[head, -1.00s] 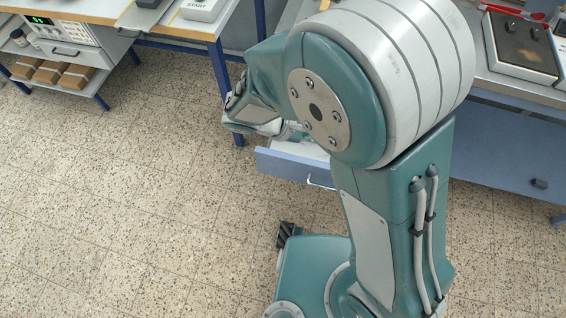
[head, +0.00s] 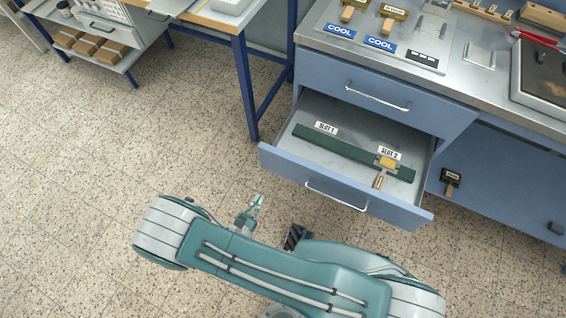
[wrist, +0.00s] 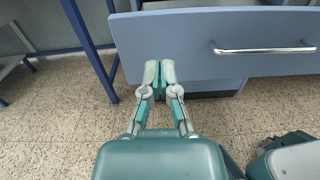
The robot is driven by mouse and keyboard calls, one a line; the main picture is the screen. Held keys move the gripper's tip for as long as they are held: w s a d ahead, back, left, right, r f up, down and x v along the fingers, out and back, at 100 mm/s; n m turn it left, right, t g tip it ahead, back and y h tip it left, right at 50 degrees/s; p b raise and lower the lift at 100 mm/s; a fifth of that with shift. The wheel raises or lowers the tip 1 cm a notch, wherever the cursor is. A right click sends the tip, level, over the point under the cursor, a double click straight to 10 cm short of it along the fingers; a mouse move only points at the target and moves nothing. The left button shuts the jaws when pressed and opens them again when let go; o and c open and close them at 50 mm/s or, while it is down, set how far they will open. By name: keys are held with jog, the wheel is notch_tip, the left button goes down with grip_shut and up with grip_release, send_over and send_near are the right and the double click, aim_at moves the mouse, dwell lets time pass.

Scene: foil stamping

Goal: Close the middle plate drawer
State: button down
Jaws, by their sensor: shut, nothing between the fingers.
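The open plate drawer (head: 275,163) is blue-grey and pulled out below a shut upper drawer (head: 345,80). Its front carries a silver bar handle (head: 335,197). Inside lies a green strip with labels SLOT 1 and SLOT 2; a brass plate with a wooden handle sits at SLOT 2, and SLOT 1 looks empty. My gripper (head: 257,200) is shut and empty, in front of the drawer's left part and apart from it. In the wrist view my gripper (wrist: 159,68) points at the left part of the drawer front (wrist: 195,50), with the handle (wrist: 265,50) to its right.
The counter (head: 470,90) above holds two stamps on COOL labels, a red-handled tool and a dark plate. A blue table leg (head: 245,90) stands left of the drawer. Another stamp (head: 450,180) shows right of the drawer. The floor at left is clear.

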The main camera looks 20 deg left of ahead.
send_near(281, 158)
jog(key=w, duration=0.6)
jog(key=shift+w+d+r, duration=0.15)
jog(key=shift+w+d, duration=0.15)
jog(key=shift+d, duration=0.1)
jog(key=shift+w+y, duration=0.3)
jog(key=shift+w, duration=0.3)
